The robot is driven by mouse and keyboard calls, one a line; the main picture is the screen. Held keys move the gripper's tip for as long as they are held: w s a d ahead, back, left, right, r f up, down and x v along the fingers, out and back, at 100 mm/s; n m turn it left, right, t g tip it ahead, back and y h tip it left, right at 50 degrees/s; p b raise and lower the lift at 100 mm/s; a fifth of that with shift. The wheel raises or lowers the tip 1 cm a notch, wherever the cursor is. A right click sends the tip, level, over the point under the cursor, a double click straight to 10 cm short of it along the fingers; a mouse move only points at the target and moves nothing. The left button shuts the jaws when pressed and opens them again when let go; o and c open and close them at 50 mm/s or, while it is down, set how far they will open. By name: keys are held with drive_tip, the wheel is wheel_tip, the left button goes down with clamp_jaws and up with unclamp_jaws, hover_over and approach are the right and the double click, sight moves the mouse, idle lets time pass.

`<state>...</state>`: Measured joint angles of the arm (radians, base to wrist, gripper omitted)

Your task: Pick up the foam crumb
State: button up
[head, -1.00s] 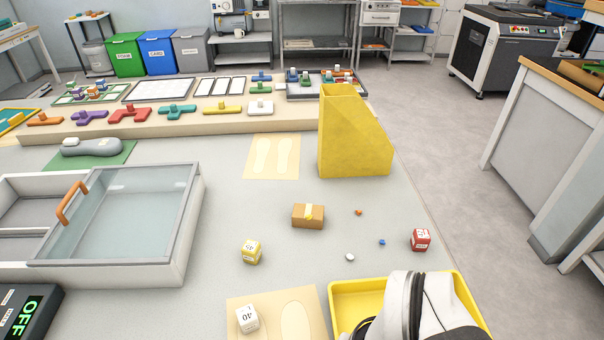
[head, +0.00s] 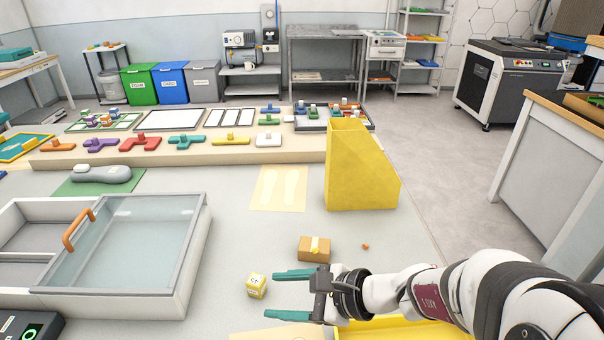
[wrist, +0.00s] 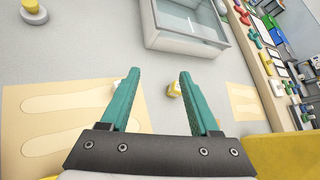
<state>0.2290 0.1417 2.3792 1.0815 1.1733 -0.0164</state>
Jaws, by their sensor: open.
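A small orange crumb (head: 365,246) lies on the table right of the small cardboard box (head: 314,249) in the head view. I cannot tell whether it is the foam crumb. The white and blue bits seen earlier are now hidden behind my arm. My gripper (head: 271,294) is open and empty, its teal fingers pointing left above the front of the table. No crumb shows clearly in the wrist view.
A yellow magazine file (head: 360,170) stands behind the box. A glass-lidded box (head: 120,245) fills the left. A yellow tray (head: 400,331) lies partly under my arm. The table between box and insole sheet (head: 279,189) is clear.

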drive_tip(key=w+d+f+m+t+h, duration=0.2)
drive_tip(key=w+d+f+m+t, duration=0.1)
drive_tip(key=w+d+f+m, duration=0.25)
drive_tip(key=m+t+h, duration=0.3)
drive_tip(key=m+h, duration=0.1)
drive_tip(key=m, duration=0.4)
approach(317, 250)
drive_tip(key=x, duration=0.8)
clamp_jaws()
